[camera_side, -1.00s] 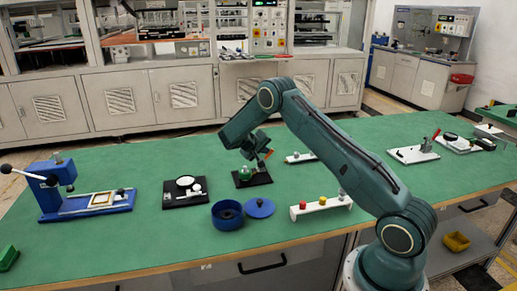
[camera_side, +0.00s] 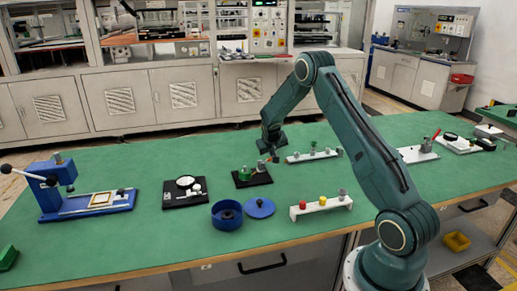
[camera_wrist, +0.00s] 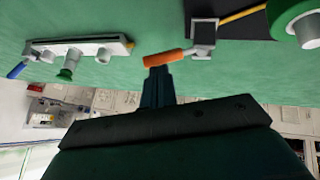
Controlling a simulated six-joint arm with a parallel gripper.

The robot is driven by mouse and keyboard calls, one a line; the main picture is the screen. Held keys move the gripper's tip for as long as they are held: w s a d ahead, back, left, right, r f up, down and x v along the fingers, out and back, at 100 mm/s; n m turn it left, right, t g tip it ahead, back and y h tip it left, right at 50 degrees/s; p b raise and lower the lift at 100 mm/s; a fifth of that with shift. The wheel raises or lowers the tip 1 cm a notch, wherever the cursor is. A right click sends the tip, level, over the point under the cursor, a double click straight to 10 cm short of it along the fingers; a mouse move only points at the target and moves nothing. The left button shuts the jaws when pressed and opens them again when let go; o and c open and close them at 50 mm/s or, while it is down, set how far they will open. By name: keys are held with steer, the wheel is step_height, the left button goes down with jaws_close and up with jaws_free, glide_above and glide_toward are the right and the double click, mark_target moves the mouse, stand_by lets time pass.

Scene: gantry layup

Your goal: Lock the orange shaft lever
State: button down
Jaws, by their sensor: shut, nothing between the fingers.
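The orange lever (camera_wrist: 166,57) shows in the wrist view as a short orange handle on a grey clamp (camera_wrist: 201,38). The clamp is at the edge of a black block, with a yellow rod running off to the right. In the side view the black base (camera_side: 252,179) carries a green round part (camera_side: 245,173), and my gripper (camera_side: 274,153) is low at its back right. The lever is mostly hidden there. In the wrist view my shut, empty gripper (camera_wrist: 157,72) has its tips at the orange handle. I cannot tell if they touch.
A white pegged plate (camera_side: 312,156) lies just right of my gripper. In front are a blue bowl (camera_side: 227,215), its blue lid (camera_side: 259,207) and a white rack with coloured knobs (camera_side: 321,207). A black plate fixture (camera_side: 184,191) and blue press (camera_side: 62,191) stand left. Green table between is clear.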

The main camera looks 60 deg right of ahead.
steer(key=shift+s+d+f+y, duration=0.2)
steer(key=shift+s+y, duration=0.05)
steer(key=shift+y, duration=0.05)
steer(key=shift+d+f+t, duration=0.1)
steer(key=shift+f+t, duration=0.15)
steer(key=shift+t, duration=0.05)
steer(key=shift+w, duration=0.1)
steer(key=shift+w+a, duration=0.35)
steer(key=shift+a, duration=0.15)
steer(key=shift+w, duration=0.1)
steer(key=shift+r, duration=0.2)
